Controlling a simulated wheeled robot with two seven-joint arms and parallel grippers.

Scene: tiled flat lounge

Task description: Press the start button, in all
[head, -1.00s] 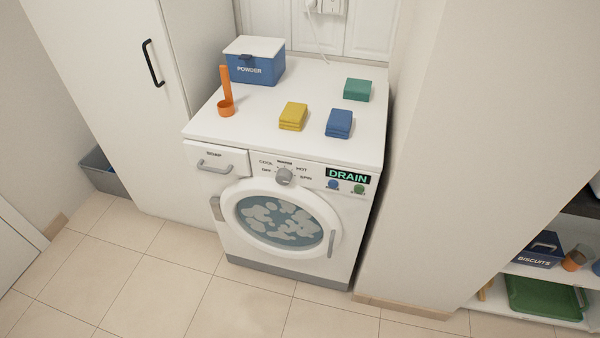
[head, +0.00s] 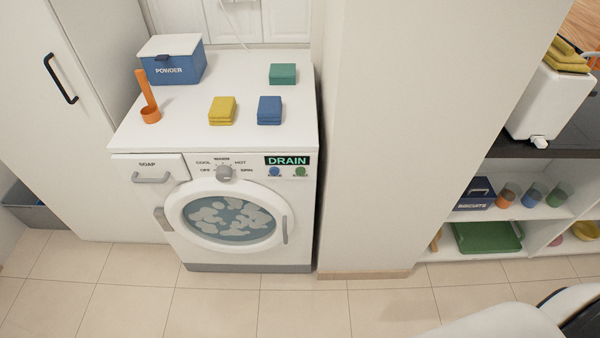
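The white washing machine (head: 145,215) stands left of centre in the head view. Its display (head: 287,160) reads DRAIN. Below the display are a blue button (head: 274,171) and a green button (head: 300,171); their small labels are too small to read. The dial (head: 224,173) sits among the words OFF, COOL, WARM, HOT and SPIN. The round door (head: 284,229) is shut, with grey-white shapes behind its blue window. Neither of my grippers is in view.
On the machine's top are a powder box (head: 181,68), an orange scoop (head: 150,114), and yellow (head: 222,110), blue (head: 269,110) and green (head: 283,74) folded cloths. A wall (head: 385,150) adjoins on the right, then shelves (head: 515,213). The tiled floor in front is clear.

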